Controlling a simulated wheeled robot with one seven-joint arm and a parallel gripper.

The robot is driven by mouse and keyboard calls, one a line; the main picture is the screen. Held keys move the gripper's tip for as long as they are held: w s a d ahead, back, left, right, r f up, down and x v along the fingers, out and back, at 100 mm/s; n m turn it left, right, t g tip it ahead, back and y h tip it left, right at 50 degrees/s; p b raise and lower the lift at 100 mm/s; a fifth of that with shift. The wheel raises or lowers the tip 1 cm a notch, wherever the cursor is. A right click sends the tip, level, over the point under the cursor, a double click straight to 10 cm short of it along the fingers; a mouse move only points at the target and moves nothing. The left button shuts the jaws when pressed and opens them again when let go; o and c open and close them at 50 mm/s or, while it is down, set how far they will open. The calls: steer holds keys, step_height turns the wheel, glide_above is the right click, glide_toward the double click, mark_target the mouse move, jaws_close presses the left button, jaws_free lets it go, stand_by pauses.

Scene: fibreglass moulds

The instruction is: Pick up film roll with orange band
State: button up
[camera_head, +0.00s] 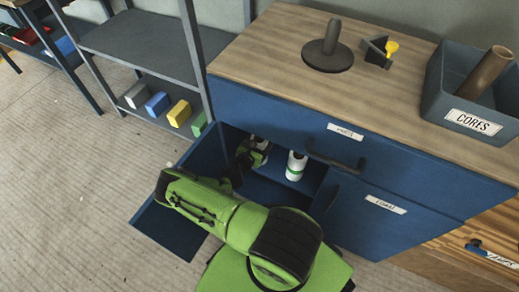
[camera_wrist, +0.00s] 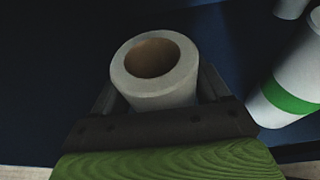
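A white film roll with a brown core (camera_wrist: 178,88) stands upright between the two fingers of my gripper (camera_wrist: 160,92) in the wrist view. The fingers flank its sides closely, but I cannot tell whether they press on it. No coloured band shows on the visible part of this roll; its lower part is hidden by my gripper. In the head view my gripper (camera_head: 253,150) is inside the open blue cabinet compartment, mostly covering that roll. A white roll with a green band (camera_head: 296,166) stands to its right, and also shows in the wrist view (camera_wrist: 292,92).
The blue cabinet (camera_head: 270,117) has a wooden top and a dark handle (camera_head: 336,158) right of the opening. On top are a dark disc with a post (camera_head: 328,56) and a CORES bin (camera_head: 437,92). A grey shelf with coloured blocks (camera_head: 157,104) stands left.

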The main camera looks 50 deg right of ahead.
steer(key=c, duration=0.7)
steer(key=shift+c, duration=0.4)
steer(key=shift+r, duration=0.1)
